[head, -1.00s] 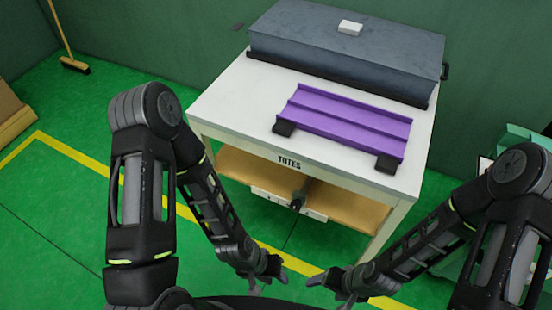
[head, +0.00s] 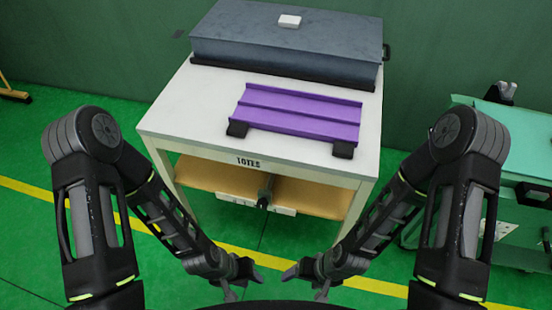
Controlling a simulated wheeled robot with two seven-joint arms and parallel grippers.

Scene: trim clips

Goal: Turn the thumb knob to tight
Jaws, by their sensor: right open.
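No thumb knob can be made out for certain. A small dark part (head: 264,199) sits at the middle of a white strip (head: 284,211) under the front of the table marked TOTES; it is too small to tell whether it is a knob. My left gripper (head: 247,284) is open and empty, low in front of the table. My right gripper (head: 306,281) is open and empty, facing it from the right. Both are apart from the table and touch nothing.
The white table (head: 190,110) carries a purple ridged tray (head: 300,113) with dark end blocks and a large grey case (head: 285,45) with a small white block (head: 290,21) on top. A green-topped cart (head: 515,135) stands at the right.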

